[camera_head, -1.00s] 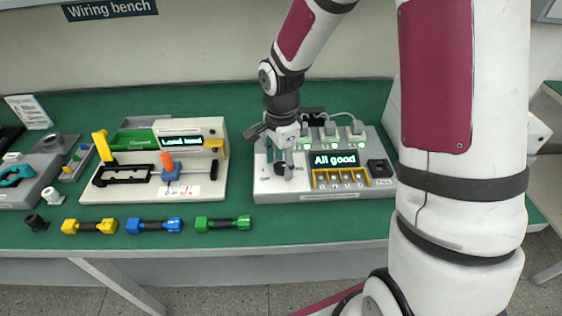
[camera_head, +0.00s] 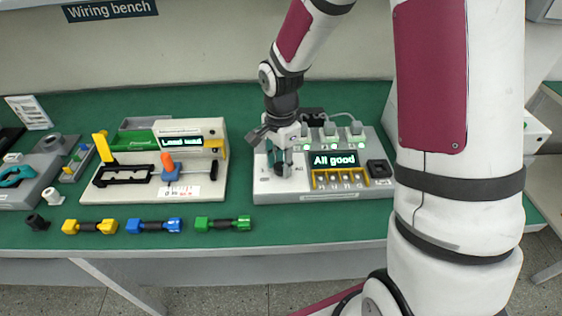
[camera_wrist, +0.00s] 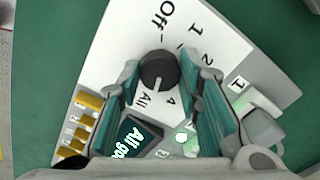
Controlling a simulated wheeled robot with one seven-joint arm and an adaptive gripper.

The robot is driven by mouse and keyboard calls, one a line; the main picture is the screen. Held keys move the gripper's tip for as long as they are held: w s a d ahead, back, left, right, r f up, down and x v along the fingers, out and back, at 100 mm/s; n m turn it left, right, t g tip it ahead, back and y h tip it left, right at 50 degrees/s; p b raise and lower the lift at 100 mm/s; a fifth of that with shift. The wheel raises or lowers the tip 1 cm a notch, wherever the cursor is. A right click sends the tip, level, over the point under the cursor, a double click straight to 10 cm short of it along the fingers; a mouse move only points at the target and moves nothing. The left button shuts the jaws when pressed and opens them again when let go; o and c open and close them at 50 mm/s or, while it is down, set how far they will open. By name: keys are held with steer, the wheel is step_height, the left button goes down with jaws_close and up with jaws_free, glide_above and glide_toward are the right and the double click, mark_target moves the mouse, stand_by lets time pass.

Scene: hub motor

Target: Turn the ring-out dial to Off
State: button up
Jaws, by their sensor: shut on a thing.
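The ring-out dial is a dark round knob (camera_wrist: 158,70) on the white panel of the grey tester (camera_head: 325,196). In the wrist view the panel is marked Off, 1, 2, 4 and All around it. The knob's white pointer line points down, towards the space around All and 4; I cannot tell exactly which. My gripper (camera_head: 279,167) is at the left part of the tester, pointing down. In the wrist view its teal-padded fingers (camera_wrist: 160,72) are on either side of the knob, shut on it. The fingers hide much of the knob in the head view.
The tester's screen (camera_head: 333,160) reads "All good", with several yellow-framed keys below it and cabled plugs behind. A second fixture (camera_head: 205,187) with an orange-topped lever stands to the left. Yellow, blue and green handled pieces (camera_head: 223,223) lie along the bench front.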

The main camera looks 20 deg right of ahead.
steer(key=n+p, duration=0.1)
steer(key=n, duration=0.4)
steer(key=n+p, duration=0.1)
steer(key=n, duration=0.3)
steer(key=shift+n, duration=0.4)
steer(key=n+p, duration=0.1)
steer(key=n, duration=0.3)
steer(key=shift+n, duration=0.3)
steer(key=n+p, duration=0.1)
steer(key=n, duration=0.4)
steer(key=shift+p, duration=0.4)
steer(key=n+p, duration=0.1)
steer(key=n, duration=0.4)
steer(key=n+p, duration=0.1)
steer(key=n, duration=0.3)
steer(key=n+p, duration=0.1)
steer(key=n, duration=0.4)
steer(key=n+p, duration=0.1)
steer(key=n, duration=0.3)
steer(key=shift+n, duration=0.4)
